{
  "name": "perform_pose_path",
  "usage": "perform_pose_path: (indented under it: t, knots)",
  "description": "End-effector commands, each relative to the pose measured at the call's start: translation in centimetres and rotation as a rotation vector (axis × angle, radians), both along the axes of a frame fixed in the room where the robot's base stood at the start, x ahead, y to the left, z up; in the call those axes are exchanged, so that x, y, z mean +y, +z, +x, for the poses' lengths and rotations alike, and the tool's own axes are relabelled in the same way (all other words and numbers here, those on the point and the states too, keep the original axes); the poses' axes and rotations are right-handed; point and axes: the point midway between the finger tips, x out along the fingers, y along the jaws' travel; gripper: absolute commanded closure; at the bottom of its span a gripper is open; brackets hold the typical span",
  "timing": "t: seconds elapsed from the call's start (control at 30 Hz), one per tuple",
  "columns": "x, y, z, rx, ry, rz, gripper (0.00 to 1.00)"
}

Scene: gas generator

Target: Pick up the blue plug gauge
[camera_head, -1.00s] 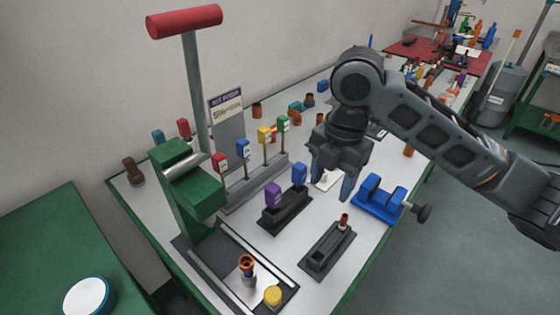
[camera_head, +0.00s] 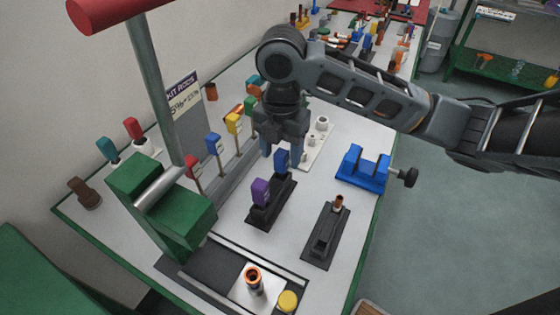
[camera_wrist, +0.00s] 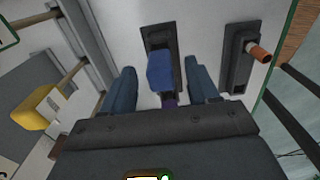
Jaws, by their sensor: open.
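A blue plug gauge (camera_head: 282,160) stands upright in a black holder (camera_head: 262,217), just behind a purple one (camera_head: 260,191). My gripper (camera_head: 281,148) is open and points down at the blue gauge. In the wrist view the blue gauge (camera_wrist: 160,72) shows between the two spread fingers of my gripper (camera_wrist: 160,68), with a gap on both sides. The blue gauge's lower end is not visible. Another blue-handled piece (camera_head: 213,144) stands in the rack to the left.
A rack (camera_head: 226,178) with red, blue, yellow and green handled pieces stands left of the holder. A green press (camera_head: 160,200) is at the left. A blue fixture (camera_head: 362,172) and a black block (camera_head: 325,236) stand to the right. Some bare tabletop separates them.

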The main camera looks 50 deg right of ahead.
Motion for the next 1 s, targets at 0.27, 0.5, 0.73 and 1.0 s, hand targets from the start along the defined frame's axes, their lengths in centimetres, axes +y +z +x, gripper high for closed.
perform_pose_path:
  t: [0.27,0.5,0.73,1.0]
  knots:
    - [0.1,-3.5,-0.1,0.002,-0.001,0.002,0.40]
    - [0.1,-3.8,0.0,0.000,0.001,0.001,0.40]
    - [0.1,-3.8,0.0,0.000,0.001,0.001,0.59]
    - [0.1,-3.8,0.0,0.000,0.001,0.001,0.84]
